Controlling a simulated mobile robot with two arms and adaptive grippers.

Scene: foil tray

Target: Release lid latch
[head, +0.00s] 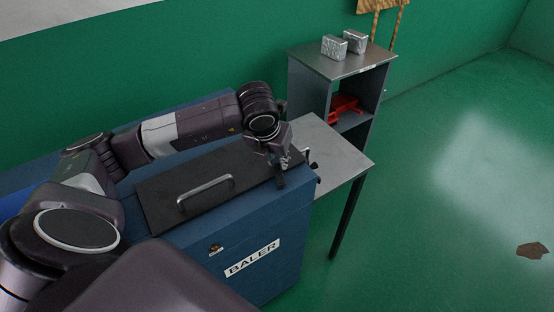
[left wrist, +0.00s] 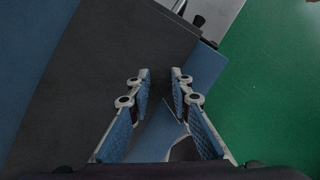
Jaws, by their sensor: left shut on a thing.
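The blue baler (head: 205,235) has a flat, dark lid (head: 160,205) on top, lying closed. The lid latch (head: 280,182) is a small dark piece at the lid's right end, near the baler's top edge. My left gripper (head: 282,162) comes down over this end and is shut on the latch, partly hiding it. The latch is hard to make out there. My right gripper is not in view.
The lid has a metal bar handle (head: 206,190). A grey side table (head: 340,158) adjoins the baler's right side, with a dark knob nearby (head: 313,166). A shelf unit (head: 335,62) behind holds two silvery blocks (head: 344,43) and a red item (head: 344,106). Green floor is open at right.

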